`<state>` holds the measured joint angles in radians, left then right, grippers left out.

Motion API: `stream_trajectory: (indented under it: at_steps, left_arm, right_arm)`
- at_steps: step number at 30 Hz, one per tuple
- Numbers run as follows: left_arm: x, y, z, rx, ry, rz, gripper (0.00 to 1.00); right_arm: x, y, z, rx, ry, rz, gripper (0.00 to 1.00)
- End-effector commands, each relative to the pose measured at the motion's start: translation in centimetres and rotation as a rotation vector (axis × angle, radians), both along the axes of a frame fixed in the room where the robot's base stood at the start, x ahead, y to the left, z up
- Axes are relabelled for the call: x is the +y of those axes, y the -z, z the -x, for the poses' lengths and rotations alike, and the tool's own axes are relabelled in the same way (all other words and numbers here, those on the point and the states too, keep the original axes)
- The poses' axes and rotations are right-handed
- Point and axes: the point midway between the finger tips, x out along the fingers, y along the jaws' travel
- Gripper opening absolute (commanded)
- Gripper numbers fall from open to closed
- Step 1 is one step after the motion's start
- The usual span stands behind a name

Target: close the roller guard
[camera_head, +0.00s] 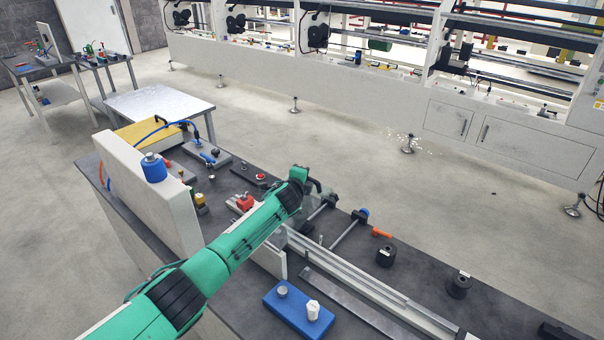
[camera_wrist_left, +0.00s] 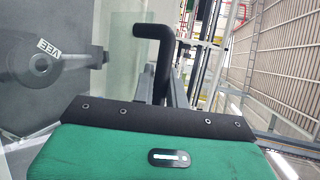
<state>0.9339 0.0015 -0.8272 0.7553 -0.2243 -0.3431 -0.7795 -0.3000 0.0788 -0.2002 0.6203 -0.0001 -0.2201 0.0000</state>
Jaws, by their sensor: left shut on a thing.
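The roller guard appears as a clear, greenish see-through panel in the left wrist view (camera_wrist_left: 112,28), standing at the upper left. A black bent bar, apparently its handle (camera_wrist_left: 156,33), rises beside it. In the head view my left arm reaches across the bench, and my left gripper (camera_head: 304,180) is over the strip feed rack. The gripper is shut on the handle. Its fingertips are hidden behind its green housing in the wrist view. In the head view the guard is mostly hidden by my arm. Rods with dark ends, apparently rollers (camera_head: 349,230), lie right of the gripper.
A long metal rail (camera_head: 365,283) runs toward the lower right of the dark bench. A blue block (camera_head: 287,316) with two knobs sits in front. A tall white panel (camera_head: 150,205) stands at left. A red fixture (camera_head: 244,202) is beside my arm.

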Motion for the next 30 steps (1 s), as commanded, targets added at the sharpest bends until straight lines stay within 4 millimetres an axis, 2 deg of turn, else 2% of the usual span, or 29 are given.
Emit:
stream_trajectory:
  at_steps: [2,14,15,17,18,30]
  left_arm:
    - [0.10,0.57,0.02,0.010,-0.003,-0.010,0.00]
    - [0.11,0.66,0.01,0.014,-0.003,-0.011,0.00]
    - [0.11,0.67,0.01,0.014,-0.003,-0.011,0.22]
    - [0.09,0.63,0.00,0.013,-0.003,-0.011,0.34]
    - [0.09,0.58,-0.01,0.013,-0.002,-0.011,0.36]
    - [0.12,0.24,0.29,0.009,-0.001,-0.007,0.36]
  right_arm:
    - [0.11,0.02,-0.01,0.000,0.000,-0.001,0.73]
    - [0.11,0.01,-0.01,0.000,0.001,-0.001,0.73]
    - [0.11,0.01,0.00,0.000,0.001,-0.001,0.73]
    - [0.07,0.01,-0.01,0.000,0.000,-0.001,0.73]
    - [0.04,0.01,-0.01,0.000,0.000,0.000,0.73]
    - [-0.16,-0.06,0.00,0.000,0.000,0.002,0.73]
